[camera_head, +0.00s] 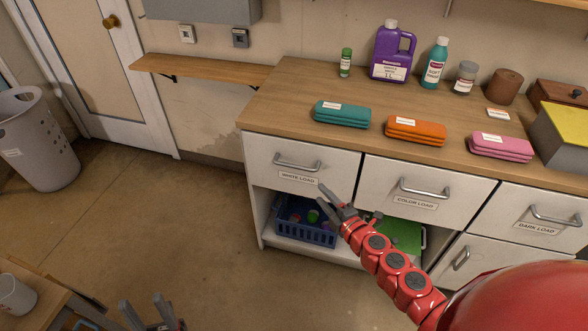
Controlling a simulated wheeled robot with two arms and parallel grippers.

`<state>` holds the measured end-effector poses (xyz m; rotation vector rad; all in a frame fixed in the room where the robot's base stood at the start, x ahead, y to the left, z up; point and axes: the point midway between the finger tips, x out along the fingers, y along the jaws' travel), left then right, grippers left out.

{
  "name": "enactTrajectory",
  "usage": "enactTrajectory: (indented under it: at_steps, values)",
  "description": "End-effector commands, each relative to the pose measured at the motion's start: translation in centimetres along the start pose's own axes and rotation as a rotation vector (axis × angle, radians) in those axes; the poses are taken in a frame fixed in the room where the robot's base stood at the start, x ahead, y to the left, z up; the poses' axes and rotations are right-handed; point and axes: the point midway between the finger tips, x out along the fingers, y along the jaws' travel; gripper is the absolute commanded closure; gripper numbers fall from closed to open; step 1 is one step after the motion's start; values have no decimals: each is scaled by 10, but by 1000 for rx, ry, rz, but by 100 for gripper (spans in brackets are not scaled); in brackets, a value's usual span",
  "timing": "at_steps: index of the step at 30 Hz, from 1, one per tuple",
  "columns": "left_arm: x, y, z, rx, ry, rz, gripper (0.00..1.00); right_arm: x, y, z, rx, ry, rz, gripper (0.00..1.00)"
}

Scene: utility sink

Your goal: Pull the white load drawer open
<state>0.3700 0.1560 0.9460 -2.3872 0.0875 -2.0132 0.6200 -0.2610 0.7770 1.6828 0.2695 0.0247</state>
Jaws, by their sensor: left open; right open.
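The white load drawer (262,165) is the leftmost drawer under the wooden counter. It looks shut. It has a metal bar handle (297,164) and a "WHITE LOAD" label (298,178) below. My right gripper (321,198) is open and empty, just below and right of the handle in the picture, and seems apart from it. Its red arm comes in from the lower right and covers part of the cabinet. My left gripper (140,301) is open and empty at the bottom edge, far from the drawer. Only its fingers and a bit of red show.
The color load drawer (388,187) and dark load drawer (512,212) look shut. A blue basket (306,233) sits on the shelf below. Folded cloths, such as a teal one (342,114), and bottles stand on the counter. The floor (190,220) in front is clear.

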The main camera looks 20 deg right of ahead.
Motion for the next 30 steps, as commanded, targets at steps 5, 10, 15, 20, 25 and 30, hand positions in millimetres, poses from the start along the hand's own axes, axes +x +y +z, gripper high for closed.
enactTrajectory:
  at_steps: [5,10,15,20,25,30]
  values:
    - [1,0,0,0,0,0,50,23,1,-3,2,6,2,53]
    - [2,0,0,0,0,0,50,56,1,-4,4,7,1,53]
    - [4,0,-1,0,0,0,50,87,1,-5,6,7,1,53]
    - [4,0,-1,0,0,0,50,114,0,-4,9,7,1,53]
    - [1,0,0,0,0,0,50,140,1,-4,10,5,3,53]
    - [-2,0,0,0,0,0,50,158,1,-2,7,2,4,53]
